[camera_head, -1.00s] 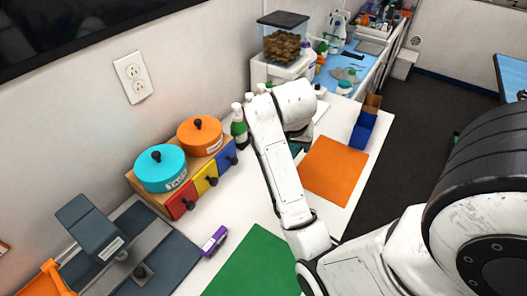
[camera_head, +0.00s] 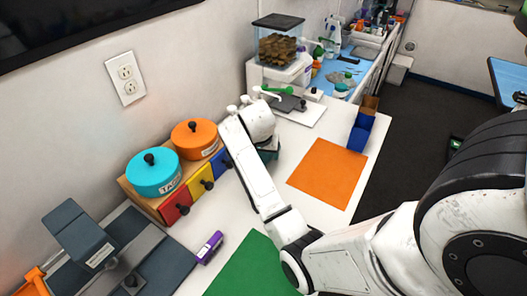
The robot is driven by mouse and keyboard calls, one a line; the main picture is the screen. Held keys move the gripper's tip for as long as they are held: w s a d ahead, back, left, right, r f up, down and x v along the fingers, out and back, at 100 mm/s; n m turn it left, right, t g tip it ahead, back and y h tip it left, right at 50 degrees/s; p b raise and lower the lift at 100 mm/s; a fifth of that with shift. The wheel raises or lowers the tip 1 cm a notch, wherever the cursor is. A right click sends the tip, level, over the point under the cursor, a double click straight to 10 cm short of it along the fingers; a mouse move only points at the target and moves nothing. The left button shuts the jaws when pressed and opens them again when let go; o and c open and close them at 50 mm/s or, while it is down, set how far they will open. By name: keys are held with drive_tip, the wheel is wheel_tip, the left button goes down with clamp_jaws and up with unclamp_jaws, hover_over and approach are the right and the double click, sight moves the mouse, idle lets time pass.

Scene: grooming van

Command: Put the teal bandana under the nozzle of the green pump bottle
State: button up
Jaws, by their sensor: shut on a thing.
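My gripper (camera_head: 269,143) is mostly hidden behind my own wrist, near the back wall side of the white counter. It is shut on the teal bandana (camera_head: 269,154), of which only a small dark teal patch shows below the wrist. The green pump bottle's body is hidden behind my arm. The bandana appears to the right of these tops. I cannot see whether it touches a bottle or the counter.
Teal (camera_head: 153,172) and orange (camera_head: 196,138) lidded pots stand on a coloured drawer box (camera_head: 176,207). The orange mat (camera_head: 328,173) is bare. A purple item (camera_head: 210,247) lies near the green mat (camera_head: 252,267).

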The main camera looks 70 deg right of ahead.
drive_tip(key=shift+f, duration=0.2)
drive_tip(key=shift+f, duration=0.15)
drive_tip(key=o, duration=1.1)
drive_tip(key=v, duration=1.2)
